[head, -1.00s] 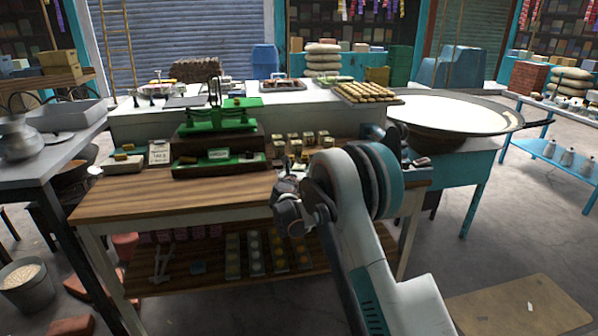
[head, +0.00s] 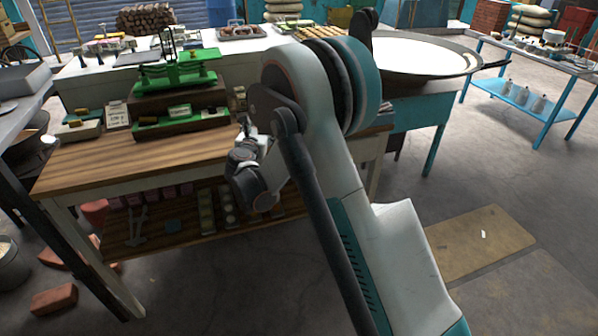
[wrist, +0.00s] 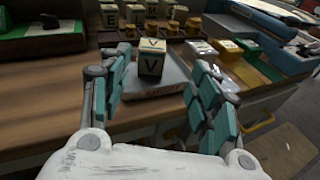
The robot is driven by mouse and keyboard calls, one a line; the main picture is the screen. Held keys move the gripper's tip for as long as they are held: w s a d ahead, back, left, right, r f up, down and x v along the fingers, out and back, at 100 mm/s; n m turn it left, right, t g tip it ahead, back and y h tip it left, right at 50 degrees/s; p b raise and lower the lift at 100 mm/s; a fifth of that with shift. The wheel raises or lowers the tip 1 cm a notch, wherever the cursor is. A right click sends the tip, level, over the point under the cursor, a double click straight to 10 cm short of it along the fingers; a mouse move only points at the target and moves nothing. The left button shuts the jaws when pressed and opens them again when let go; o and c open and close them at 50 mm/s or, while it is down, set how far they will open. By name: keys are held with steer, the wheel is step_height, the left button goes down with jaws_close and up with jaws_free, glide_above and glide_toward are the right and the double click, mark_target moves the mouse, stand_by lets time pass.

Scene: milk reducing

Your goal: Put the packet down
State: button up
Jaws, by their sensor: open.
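The packet (wrist: 152,57), a small pale block marked with a dark V on its top and front, sits upright on a light, labelled tray (wrist: 172,80) in the wrist view. My gripper (wrist: 161,72) is open, its teal-padded fingers spread on either side of the packet. The left fingertip is close to the packet's left side; whether it touches is unclear. A wider gap shows on the right. In the head view my gripper (head: 247,152) is over the right part of the wooden counter (head: 120,165), and the packet is hidden behind my arm.
More lettered blocks and brass-coloured weights (wrist: 172,27) stand just beyond the tray. Pale and green boxes (wrist: 245,50) are at the right. A green balance scale (head: 175,75) stands at the counter's back. Bare wood (wrist: 45,85) lies left of the gripper.

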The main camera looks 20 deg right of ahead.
steer(key=s+d+r+m+g+y, duration=0.1)
steer(key=s+d+r+m+g, duration=0.15)
steer(key=s+r+m, duration=0.35)
steer(key=s+d+r+m+g, duration=0.1)
steer(key=s+d+r+m, duration=0.15)
steer(key=s+m, duration=0.45)
steer(key=s+d+r+m+g+y, duration=0.1)
steer(key=s+d+r+m, duration=0.25)
steer(key=s, duration=0.55)
steer(key=s+a+f+m+g+y, duration=0.1)
steer(key=s+a+f+m+y, duration=0.1)
steer(key=s+m, duration=0.5)
steer(key=s+a+f+m+g+y, duration=0.2)
steer(key=s+m, duration=0.4)
steer(key=s, duration=1.4)
steer(key=shift+a+m+y, duration=0.3)
steer(key=shift+a+m, duration=0.05)
